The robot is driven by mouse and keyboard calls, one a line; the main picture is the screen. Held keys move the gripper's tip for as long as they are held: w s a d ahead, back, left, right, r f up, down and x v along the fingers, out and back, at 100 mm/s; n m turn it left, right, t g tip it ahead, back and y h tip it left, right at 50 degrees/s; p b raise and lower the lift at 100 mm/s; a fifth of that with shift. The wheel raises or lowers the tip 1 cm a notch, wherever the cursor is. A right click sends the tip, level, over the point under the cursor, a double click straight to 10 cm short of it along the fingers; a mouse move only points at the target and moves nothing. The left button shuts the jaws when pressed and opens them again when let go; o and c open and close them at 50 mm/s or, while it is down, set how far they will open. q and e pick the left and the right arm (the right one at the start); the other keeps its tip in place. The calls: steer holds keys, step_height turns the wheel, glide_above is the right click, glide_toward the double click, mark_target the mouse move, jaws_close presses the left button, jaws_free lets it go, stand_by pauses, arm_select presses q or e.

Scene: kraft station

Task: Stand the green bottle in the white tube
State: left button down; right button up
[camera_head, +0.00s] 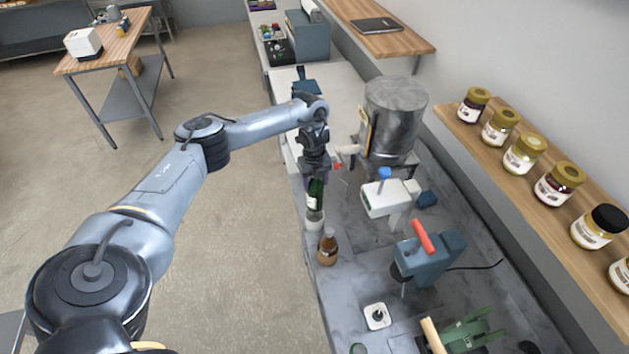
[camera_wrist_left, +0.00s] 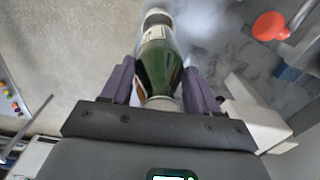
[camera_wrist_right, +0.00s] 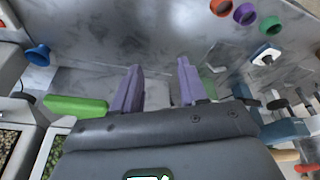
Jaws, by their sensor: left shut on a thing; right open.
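My left gripper (camera_head: 315,176) is shut on the green bottle (camera_head: 315,193) and holds it upright, neck up, near the left edge of the grey counter. The white tube (camera_head: 315,223) stands directly below the bottle, with the bottle's lower end at its mouth. I cannot tell how far the base is inside. In the left wrist view the green bottle (camera_wrist_left: 159,66) lies between the purple fingers, with a pale rim at its far end. My right gripper (camera_wrist_right: 158,88) is open and empty in the right wrist view; the head view does not show it.
A brown bottle (camera_head: 327,249) stands close in front of the tube. A large metal drum (camera_head: 394,118), a white device (camera_head: 390,197) and a blue device with a red handle (camera_head: 430,252) stand to the right. Several jars line the wooden shelf (camera_head: 470,134).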

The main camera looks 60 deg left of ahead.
arm_select(q)
steer(key=shift+f+b, duration=0.4)
steer(key=shift+f, duration=0.05)
steer(key=shift+f+b, duration=0.9)
steer(key=shift+b, duration=0.1)
steer(key=shift+f+b, duration=1.15)
steer(key=shift+f, duration=1.1)
